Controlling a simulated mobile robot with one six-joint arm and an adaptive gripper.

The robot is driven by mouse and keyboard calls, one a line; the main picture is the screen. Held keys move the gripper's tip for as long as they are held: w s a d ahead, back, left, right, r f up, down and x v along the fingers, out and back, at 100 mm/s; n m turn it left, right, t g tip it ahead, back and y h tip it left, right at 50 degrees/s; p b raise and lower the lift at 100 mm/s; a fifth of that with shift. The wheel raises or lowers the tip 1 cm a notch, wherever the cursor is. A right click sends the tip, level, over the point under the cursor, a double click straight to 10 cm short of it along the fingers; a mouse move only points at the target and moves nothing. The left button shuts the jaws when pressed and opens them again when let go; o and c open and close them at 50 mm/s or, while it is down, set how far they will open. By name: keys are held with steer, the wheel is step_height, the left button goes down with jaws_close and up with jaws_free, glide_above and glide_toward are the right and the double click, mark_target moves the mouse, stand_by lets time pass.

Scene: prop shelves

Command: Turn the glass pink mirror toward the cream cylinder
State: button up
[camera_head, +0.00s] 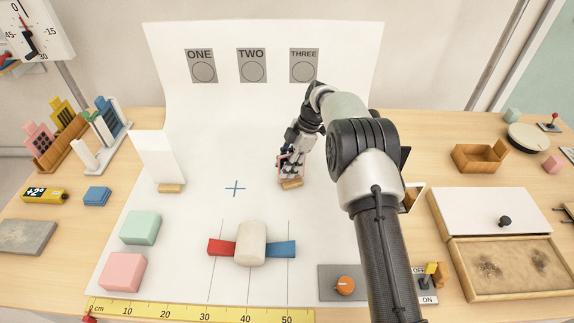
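The pink-framed mirror (281,167) stands upright on a small wooden base (292,184), right of the blue cross on the white sheet. My gripper (291,162) is at the mirror and overlaps it, hiding much of its face. I cannot tell whether the fingers touch the frame or are closed on it. The cream cylinder (250,243) lies nearer the front, below and left of the mirror, with a red block (221,247) at its left and a blue block (281,249) at its right.
A white upright panel (158,158) stands on a wooden foot to the left. Green (140,228) and pink (123,271) blocks sit front left. An orange knob plate (344,285) is front right, beside my arm. The sheet between mirror and cylinder is clear.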

steer(key=v, duration=1)
steer(key=shift+w+d+r, duration=0.1)
steer(key=shift+w+r, duration=0.05)
steer(key=shift+r, duration=0.25)
steer(key=shift+v, duration=0.85)
steer(key=s+d+r+m+t+h, duration=0.1)
steer(key=s+d+r+m+t, duration=0.15)
steer(key=s+r+m, duration=0.45)
steer(key=s+d+r+m+t+h, duration=0.1)
steer(key=s+d+r+m, duration=0.25)
steer(key=s+r, duration=0.7)
steer(key=s+d+f+m+t+h, duration=0.1)
steer(key=s+m, duration=0.4)
steer(key=s, duration=0.7)
steer(key=s+d+f+m+t+h, duration=0.1)
steer(key=s+d+f+m, duration=0.2)
steer(key=s, duration=1)
steer(key=f+m, duration=0.1)
steer(key=m, duration=0.2)
steer(key=shift+t, duration=0.35)
